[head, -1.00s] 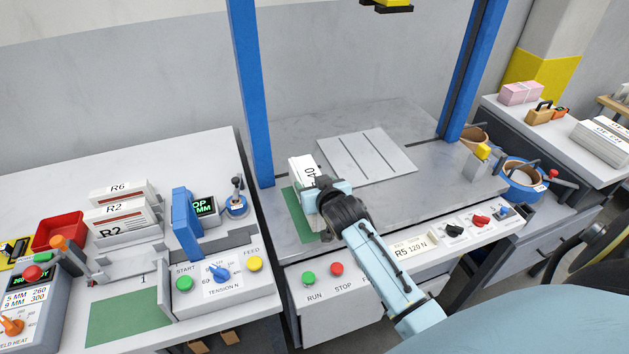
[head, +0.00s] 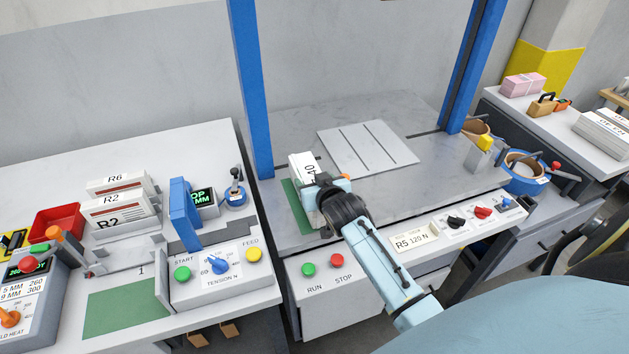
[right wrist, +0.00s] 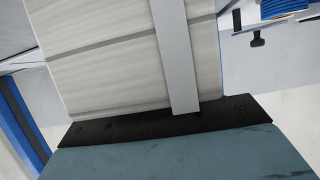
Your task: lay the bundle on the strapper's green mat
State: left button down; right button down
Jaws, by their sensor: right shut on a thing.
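The bundle (head: 301,166) is a white block with a black-printed label, at the strapper's left side in the head view. My right gripper (head: 327,186) is shut on it. The strapper's green mat (head: 294,208) shows as a strip left of and in front of the bundle, which covers the rest. I cannot tell whether the bundle touches the mat. In the right wrist view the bundle's pale layered side (right wrist: 105,60) fills the upper middle, with a light grey strip in front of it. My left gripper is not in view.
The strapper's blue posts (head: 250,90) rise left and right of its grey top. A slotted plate (head: 367,147) lies behind the bundle. A control panel (head: 400,250) runs along the front. Another green mat (head: 125,310) lies on the left table, near stacked bundles (head: 118,210).

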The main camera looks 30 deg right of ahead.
jog(key=shift+w+f, duration=0.1)
jog(key=shift+f, duration=0.15)
